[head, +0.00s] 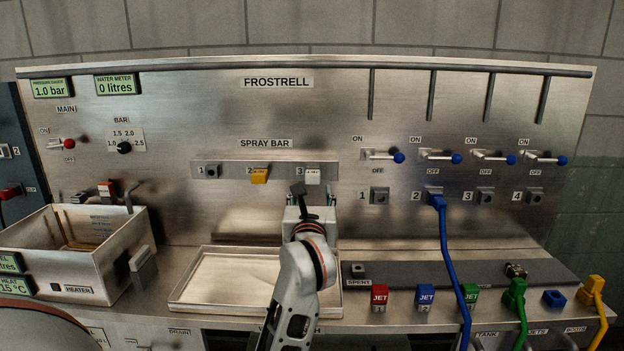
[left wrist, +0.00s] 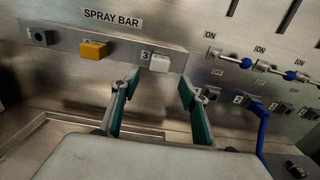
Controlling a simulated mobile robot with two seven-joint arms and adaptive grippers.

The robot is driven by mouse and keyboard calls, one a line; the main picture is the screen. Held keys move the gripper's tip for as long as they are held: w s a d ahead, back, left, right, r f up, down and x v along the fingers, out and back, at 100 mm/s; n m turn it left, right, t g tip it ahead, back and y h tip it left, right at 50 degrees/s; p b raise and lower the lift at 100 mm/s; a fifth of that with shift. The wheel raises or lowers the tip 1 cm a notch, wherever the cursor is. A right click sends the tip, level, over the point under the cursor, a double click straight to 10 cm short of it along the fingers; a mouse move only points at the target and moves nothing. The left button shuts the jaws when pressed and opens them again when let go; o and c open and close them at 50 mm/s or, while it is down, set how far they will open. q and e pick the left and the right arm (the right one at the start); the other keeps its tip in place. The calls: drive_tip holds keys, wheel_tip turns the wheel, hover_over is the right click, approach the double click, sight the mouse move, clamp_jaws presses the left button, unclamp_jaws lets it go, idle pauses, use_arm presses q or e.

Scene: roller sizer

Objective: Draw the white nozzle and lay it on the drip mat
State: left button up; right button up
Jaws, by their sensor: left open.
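The white nozzle (head: 312,176) sits in port 3 at the right end of the spray bar (head: 226,169). It also shows in the left wrist view (left wrist: 159,63). My left gripper (head: 311,197) is open in front of and a little below it. In the left wrist view the green-padded fingers (left wrist: 158,80) stand apart, with the nozzle beyond the gap between their tips. Nothing is between them. A long dark grey mat (head: 410,273) marked SPENT at its left end lies on the bench to the right; no label reads drip mat. My right gripper is not in view.
A yellow nozzle (head: 259,176) is in port 2; port 1 is empty. A shallow metal tray (head: 178,297) lies left of my arm. A blue hose (head: 447,245) hangs from outlet 2 across the mat. Coloured JET blocks (head: 379,297) stand along the front. A heater box (head: 120,262) is left.

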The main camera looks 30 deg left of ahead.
sight(313, 180)
use_arm(q)
drive_tip(key=shift+w+a, duration=0.1)
drive_tip(key=shift+w, duration=0.05)
drive_tip(key=b+x, duration=0.1)
drive_tip(key=x, duration=0.6)
drive_tip(key=shift+w+a, duration=0.5)
drive_tip(key=shift+w, duration=0.2)
idle(0.6)
clamp_jaws()
